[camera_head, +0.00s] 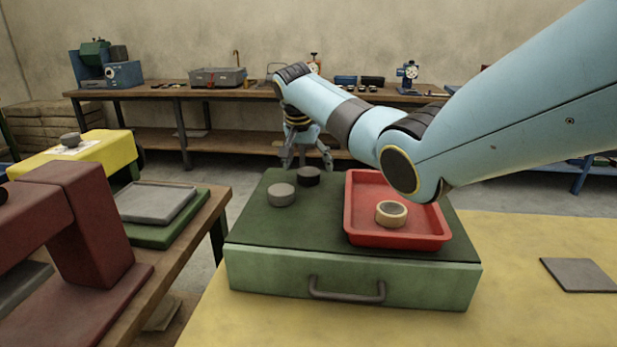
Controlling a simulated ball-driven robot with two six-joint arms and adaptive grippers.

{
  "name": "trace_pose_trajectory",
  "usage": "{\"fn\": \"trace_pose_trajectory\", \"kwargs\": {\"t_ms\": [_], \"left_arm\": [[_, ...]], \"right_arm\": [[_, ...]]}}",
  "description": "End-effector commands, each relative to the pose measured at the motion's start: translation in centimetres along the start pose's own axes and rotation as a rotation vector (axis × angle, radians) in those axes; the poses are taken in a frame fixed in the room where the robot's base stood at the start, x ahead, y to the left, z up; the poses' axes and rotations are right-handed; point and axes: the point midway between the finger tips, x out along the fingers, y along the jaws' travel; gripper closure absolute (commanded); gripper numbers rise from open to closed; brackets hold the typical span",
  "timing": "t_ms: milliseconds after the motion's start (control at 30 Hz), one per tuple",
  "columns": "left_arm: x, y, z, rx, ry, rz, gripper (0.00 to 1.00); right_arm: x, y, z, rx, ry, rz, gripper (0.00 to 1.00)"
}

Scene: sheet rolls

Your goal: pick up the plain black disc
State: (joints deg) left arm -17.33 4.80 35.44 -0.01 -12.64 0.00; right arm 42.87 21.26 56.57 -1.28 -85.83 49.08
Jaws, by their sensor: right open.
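The plain black disc (308,177) lies on the dark green top of the green case (300,226), near its far edge. My right gripper (307,163) points down with its fingers spread, one to either side above the black disc. It is open and empty. In this view the fingertips look a little above or behind the disc; I cannot tell the exact gap. A grey disc (281,194) lies on the case just to the near left of the black one. My left gripper is not in view.
A red tray (408,241) holding a beige-topped roll (391,213) sits on the right of the case. A dark red machine (90,230) stands at left on a wooden bench (195,240). A grey plate (578,275) lies on the yellow table.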

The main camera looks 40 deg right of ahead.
Motion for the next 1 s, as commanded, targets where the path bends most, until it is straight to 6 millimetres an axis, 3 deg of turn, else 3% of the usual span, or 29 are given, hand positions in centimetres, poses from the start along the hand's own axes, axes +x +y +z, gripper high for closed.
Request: {"fn": "trace_pose_trajectory", "kwargs": {"t_ms": [200,433,900,1000], "left_arm": [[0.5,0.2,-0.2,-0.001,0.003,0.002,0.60],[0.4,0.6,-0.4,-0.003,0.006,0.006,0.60],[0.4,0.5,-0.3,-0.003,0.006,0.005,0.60],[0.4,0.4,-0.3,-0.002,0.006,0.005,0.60]], "right_arm": [[2.7,-0.1,0.2,0.000,-0.001,0.001,0.17],[2.8,-0.1,0.2,0.000,0.001,-0.001,0.17],[2.8,-0.1,0.2,0.000,0.001,0.000,0.77],[2.8,-0.1,0.1,0.000,0.001,-0.001,0.78]]}}
